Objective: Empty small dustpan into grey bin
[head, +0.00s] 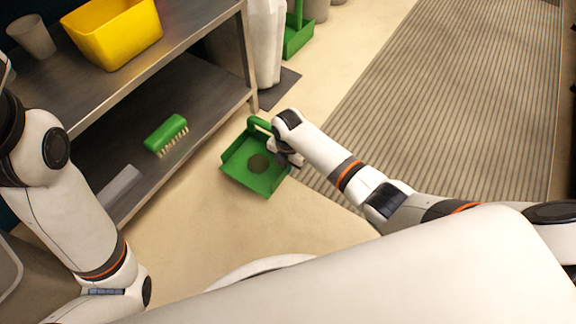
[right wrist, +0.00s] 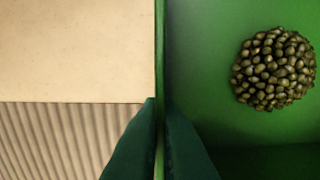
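The small green dustpan (head: 243,177) is out over the floor beside the shelf, with a round heap of dark green beans (head: 258,164) in it. The heap also shows in the right wrist view (right wrist: 274,69). My right gripper (head: 287,155) is at the dustpan's right side. In the right wrist view its two dark fingers (right wrist: 160,105) close on the pan's thin side wall, one on each face. My left arm is at the left, its gripper out of view. A grey container (head: 8,268) shows partly at the lower left edge; I cannot tell whether it is the grey bin.
A metal shelf unit holds a yellow tub (head: 112,35) and a grey cup (head: 32,38) on top, and a green brush (head: 166,133) below. Another green dustpan (head: 297,38) stands at the back. A striped mat (head: 450,100) covers clear floor at right.

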